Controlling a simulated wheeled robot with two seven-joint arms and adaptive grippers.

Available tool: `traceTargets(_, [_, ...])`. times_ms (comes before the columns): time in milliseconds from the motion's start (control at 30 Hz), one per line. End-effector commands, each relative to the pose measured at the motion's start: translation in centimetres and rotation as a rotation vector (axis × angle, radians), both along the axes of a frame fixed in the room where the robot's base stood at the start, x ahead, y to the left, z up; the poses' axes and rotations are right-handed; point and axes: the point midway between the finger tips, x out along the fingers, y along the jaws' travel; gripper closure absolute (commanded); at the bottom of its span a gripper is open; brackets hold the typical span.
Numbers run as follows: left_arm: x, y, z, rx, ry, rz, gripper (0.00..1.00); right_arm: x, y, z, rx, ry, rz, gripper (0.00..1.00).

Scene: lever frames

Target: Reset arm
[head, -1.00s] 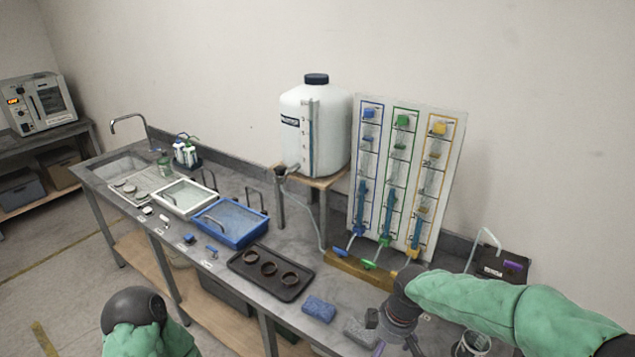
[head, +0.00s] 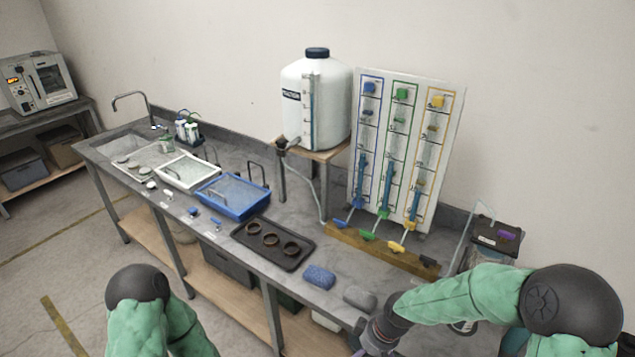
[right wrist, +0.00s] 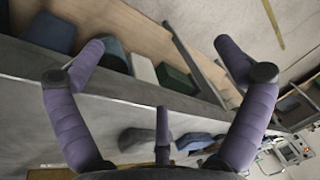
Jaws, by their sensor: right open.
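My right gripper (right wrist: 160,62) is open in the right wrist view, its purple padded fingers spread wide with nothing between them. It is by the bench's front edge, with the shelf below and the floor behind it. In the head view my right arm comes in from the right. Its wrist is at the bottom edge near the grey sponge, and its fingers are mostly cut off. My left arm shows only its green sleeve and black joint at the lower left; its gripper is out of view.
A wooden block with blue, green, yellow and dark levers (head: 380,246) stands before the tube panel (head: 436,160). A blue sponge (head: 319,277) and a grey sponge (head: 359,299) lie at the bench front. A black tray (head: 272,264) with rings is left of them.

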Motion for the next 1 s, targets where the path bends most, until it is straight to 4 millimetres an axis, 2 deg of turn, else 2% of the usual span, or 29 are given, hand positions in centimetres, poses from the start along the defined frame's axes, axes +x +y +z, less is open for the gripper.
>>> traceTargets(33, [0.0,0.0,-0.1,0.0,0.0,0.0,0.6,-1.1,0.3,-2.1,0.017,0.033,-0.05,0.0])
traceTargets(200, [0.0,0.0,-0.2,0.0,0.0,0.0,0.6,-4.2,1.4,-7.8,0.071,0.103,-0.259,0.0])
traceTargets(400, [0.0,0.0,-0.4,0.0,0.0,0.0,0.6,-8.7,2.0,-13.3,0.104,0.187,-0.516,0.0])
traceTargets(500, [0.0,0.0,-0.5,0.0,0.0,0.0,0.6,-10.8,2.2,-15.3,0.108,0.219,-0.629,0.0])
traceTargets(700, [0.0,0.0,-0.6,0.0,0.0,0.0,0.6,-13.4,2.2,-17.3,0.105,0.253,-0.769,0.0])
traceTargets(1000, [0.0,0.0,-0.6,0.0,0.0,0.0,0.6,-13.4,2.2,-17.3,0.105,0.253,-0.769,0.0])
